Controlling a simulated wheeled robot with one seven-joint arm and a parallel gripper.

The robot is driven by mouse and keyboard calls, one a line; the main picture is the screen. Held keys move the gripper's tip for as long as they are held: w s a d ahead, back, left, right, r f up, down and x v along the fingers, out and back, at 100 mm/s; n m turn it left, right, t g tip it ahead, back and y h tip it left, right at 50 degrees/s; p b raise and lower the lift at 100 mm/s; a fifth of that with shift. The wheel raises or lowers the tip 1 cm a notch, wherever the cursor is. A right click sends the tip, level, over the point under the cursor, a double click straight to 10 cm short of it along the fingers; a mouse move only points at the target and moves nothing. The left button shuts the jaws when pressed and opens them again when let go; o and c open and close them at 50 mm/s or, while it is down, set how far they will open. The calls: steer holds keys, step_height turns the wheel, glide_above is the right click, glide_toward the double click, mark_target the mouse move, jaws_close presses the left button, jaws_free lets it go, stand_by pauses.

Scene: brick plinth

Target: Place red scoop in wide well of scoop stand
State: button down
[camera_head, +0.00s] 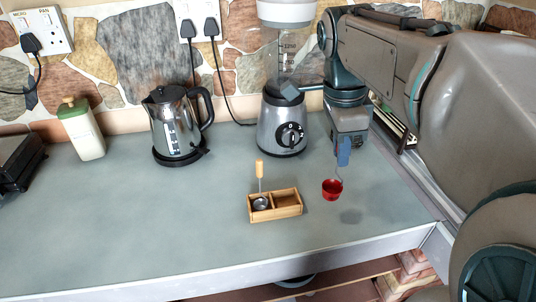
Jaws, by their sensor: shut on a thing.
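The red scoop (332,191) hangs bowl-down from my gripper (344,158), which is shut on its handle. The bowl is to the right of the scoop stand and above the counter, with a shadow below and right of it. The wooden scoop stand (276,216) sits on the counter near the front edge. Its right well (286,200) looks the wider and is empty. Its left well holds a metal scoop (261,203) with an upright wooden handle. My fingers hide most of the red scoop's handle.
A blender (283,130) stands behind the stand, close to my arm. A kettle (176,125) and a cream canister (82,130) stand further left, and a dark appliance (17,158) is at the left edge. The counter (140,220) is clear left of the stand.

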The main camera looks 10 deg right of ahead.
steer(key=w+a+f, duration=0.7)
steer(key=w+f, duration=0.1)
steer(key=f, duration=0.2)
steer(key=shift+a+f+p, duration=0.3)
steer(key=shift+p, duration=0.1)
steer(key=shift+f, duration=0.25)
steer(key=c, duration=1.4)
jaws_free()
steer(key=shift+r, duration=0.1)
steer(key=shift+r, duration=0.1)
